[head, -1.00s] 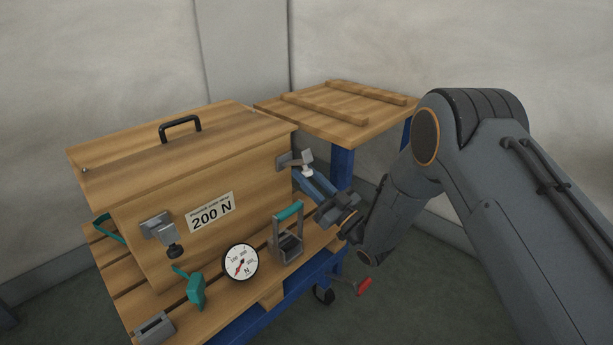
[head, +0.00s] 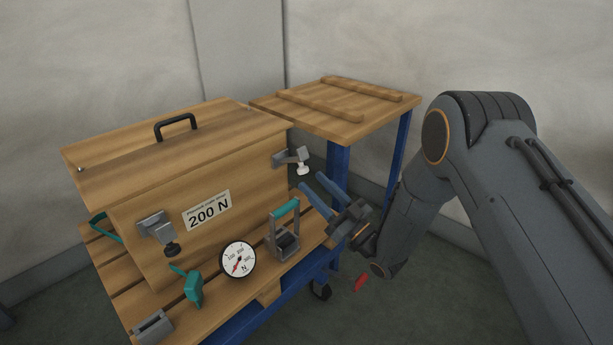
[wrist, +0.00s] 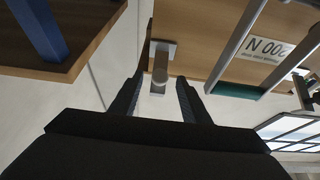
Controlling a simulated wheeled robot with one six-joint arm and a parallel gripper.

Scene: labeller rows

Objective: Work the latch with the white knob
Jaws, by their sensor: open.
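The latch with the white knob is a grey bracket (head: 285,159) on the right end of the wooden crate's front, with its knob (head: 303,170) hanging at the outer end. My gripper (head: 311,181) is open and empty, its two blue fingers pointing at the knob from the lower right, apparently just short of it. In the wrist view the latch's grey plate (wrist: 161,48) and its pale knob (wrist: 158,84) appear between the two dark fingers. I cannot tell there whether a finger touches the knob.
The crate (head: 150,205) carries a 200 N label (head: 207,210) and a second latch with a black knob (head: 172,249). A teal-handled grey frame (head: 283,232) stands close left of my gripper. A dial gauge (head: 238,259) is beside it. A wooden side table (head: 340,112) stands behind.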

